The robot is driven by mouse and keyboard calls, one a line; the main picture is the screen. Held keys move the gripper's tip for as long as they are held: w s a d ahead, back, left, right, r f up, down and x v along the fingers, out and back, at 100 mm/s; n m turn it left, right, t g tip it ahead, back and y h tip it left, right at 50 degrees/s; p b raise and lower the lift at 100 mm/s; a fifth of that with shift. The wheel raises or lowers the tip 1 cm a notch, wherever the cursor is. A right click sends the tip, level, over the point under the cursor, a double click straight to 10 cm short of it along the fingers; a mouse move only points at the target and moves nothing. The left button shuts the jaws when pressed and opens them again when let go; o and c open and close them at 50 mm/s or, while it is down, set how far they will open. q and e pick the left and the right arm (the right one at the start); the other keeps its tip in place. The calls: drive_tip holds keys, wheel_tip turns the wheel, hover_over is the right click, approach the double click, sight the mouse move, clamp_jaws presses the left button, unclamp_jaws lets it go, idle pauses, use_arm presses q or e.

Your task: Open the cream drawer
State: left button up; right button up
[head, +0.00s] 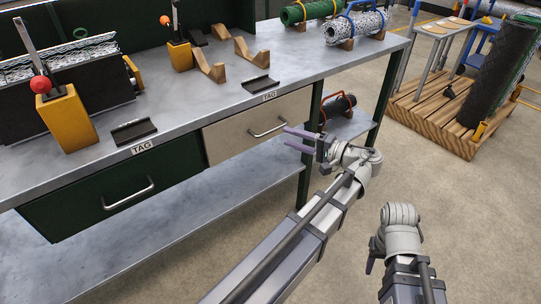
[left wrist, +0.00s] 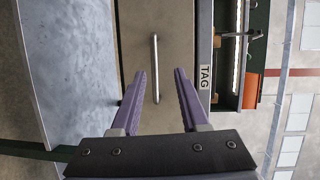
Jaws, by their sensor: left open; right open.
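The cream drawer (head: 240,132) is shut under the workbench, to the right of a dark green drawer (head: 120,190). Its silver bar handle (head: 268,129) is on the front face. My left gripper (head: 286,138) is open and empty, its purple fingers pointing at the drawer front near the handle. In the left wrist view, the handle (left wrist: 155,68) stands between and beyond the two open fingers (left wrist: 160,90), apart from them. My right gripper (head: 370,265) is low at the right, away from the bench; its fingers are mostly hidden.
The workbench top (head: 200,100) carries yellow lever blocks (head: 66,120), wooden cradles (head: 250,52) and rolls of mesh (head: 355,25). A bench leg (head: 310,140) stands just right of the drawer. A wooden pallet (head: 430,115) lies at right. The floor in front is clear.

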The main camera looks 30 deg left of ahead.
sight(270, 132)
use_arm(q)
drive_tip(key=a+y+b, duration=0.1)
drive_tip(key=a, duration=0.1)
drive_tip(key=w+a+f+y+b, duration=0.1)
drive_tip(key=a+b, duration=0.1)
drive_tip(key=a, duration=0.1)
drive_tip(key=a+n+b, duration=0.1)
drive_tip(key=a, duration=0.2)
drive_tip(key=shift+w+a+f+g+y+b, duration=0.15)
drive_tip(key=shift+f+g+y+b, duration=0.15)
drive_tip(key=shift+y, duration=0.1)
use_arm(e)
wheel_tip(270, 132, down, 7)
use_arm(q)
clamp_jaws()
idle(1.3)
